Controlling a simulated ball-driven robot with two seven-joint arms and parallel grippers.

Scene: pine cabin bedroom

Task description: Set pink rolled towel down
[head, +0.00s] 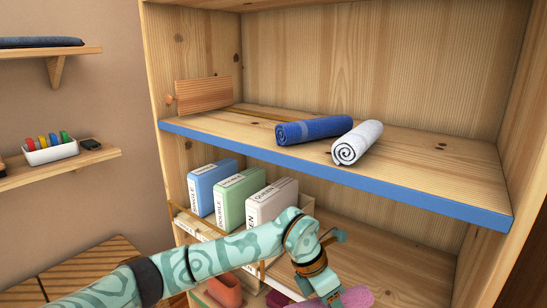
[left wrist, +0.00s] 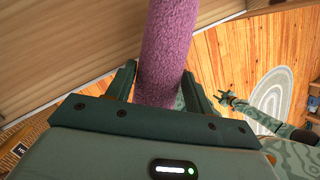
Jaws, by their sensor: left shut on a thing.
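My left gripper (head: 318,285) is at the bottom of the head view, in front of the lower shelf level. It is shut on the pink rolled towel (head: 358,297), which shows only in part at the bottom edge. In the left wrist view the towel (left wrist: 168,45) stands out lengthwise between the two fingers of the left gripper (left wrist: 160,88). Its far end is cut off by the top of the picture. My right gripper (left wrist: 226,97) shows small and far off in the left wrist view; its jaws are too small to read.
The blue-edged shelf (head: 420,150) holds a blue rolled towel (head: 310,130), a white rolled towel (head: 357,142) and a wooden board (head: 204,94). Below stand blue, green and white boxes (head: 270,201). The lower shelf (head: 400,265) has bare wood right of them.

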